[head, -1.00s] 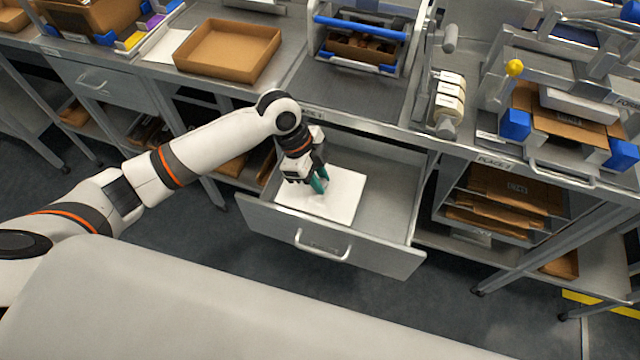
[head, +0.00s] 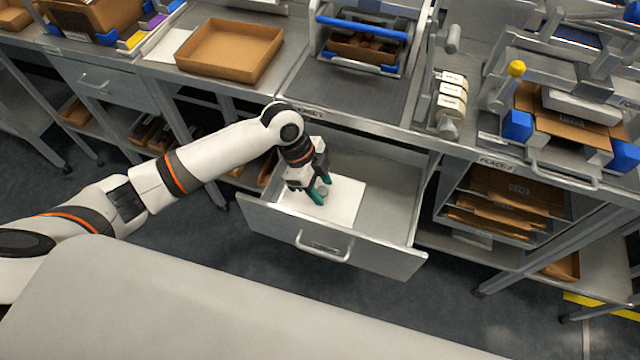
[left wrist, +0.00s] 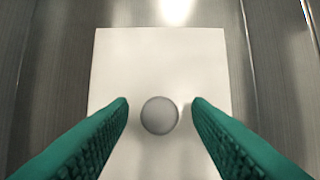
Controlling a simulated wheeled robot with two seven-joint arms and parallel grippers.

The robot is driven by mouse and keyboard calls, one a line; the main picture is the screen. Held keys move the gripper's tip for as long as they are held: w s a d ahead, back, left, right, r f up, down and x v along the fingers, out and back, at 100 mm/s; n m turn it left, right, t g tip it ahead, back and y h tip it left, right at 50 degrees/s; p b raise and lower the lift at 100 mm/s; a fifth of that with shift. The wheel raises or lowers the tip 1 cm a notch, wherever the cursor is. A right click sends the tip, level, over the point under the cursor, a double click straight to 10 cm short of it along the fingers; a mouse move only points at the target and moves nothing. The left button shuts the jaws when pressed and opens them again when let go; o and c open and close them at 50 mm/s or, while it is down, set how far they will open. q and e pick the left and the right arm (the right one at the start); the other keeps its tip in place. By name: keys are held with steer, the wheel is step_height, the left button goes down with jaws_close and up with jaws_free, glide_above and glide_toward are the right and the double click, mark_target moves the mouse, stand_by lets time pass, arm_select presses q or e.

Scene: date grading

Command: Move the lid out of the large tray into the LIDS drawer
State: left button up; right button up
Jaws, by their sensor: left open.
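The lid (head: 345,204) is a flat white square with a round grey knob. It lies inside the open drawer (head: 390,205), towards its left side. In the left wrist view the lid (left wrist: 160,65) lies flat below the fingers, its knob (left wrist: 159,115) between them with a gap on each side. My left gripper (head: 322,188) is open over the lid, with green fingers, one each side of the knob. It hides part of the lid in the head view. The large tray (head: 228,50) is a brown cardboard box on the bench, and it looks empty. My right gripper is not in view.
The drawer's front panel and handle (head: 324,246) face the near side. A blue-barred device (head: 362,40) and a stand of label rolls (head: 450,100) are on the bench above. The right part of the drawer is clear.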

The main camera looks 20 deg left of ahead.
arm_select(q)
steer(key=v, duration=1.2)
steer(key=shift+p, duration=0.3)
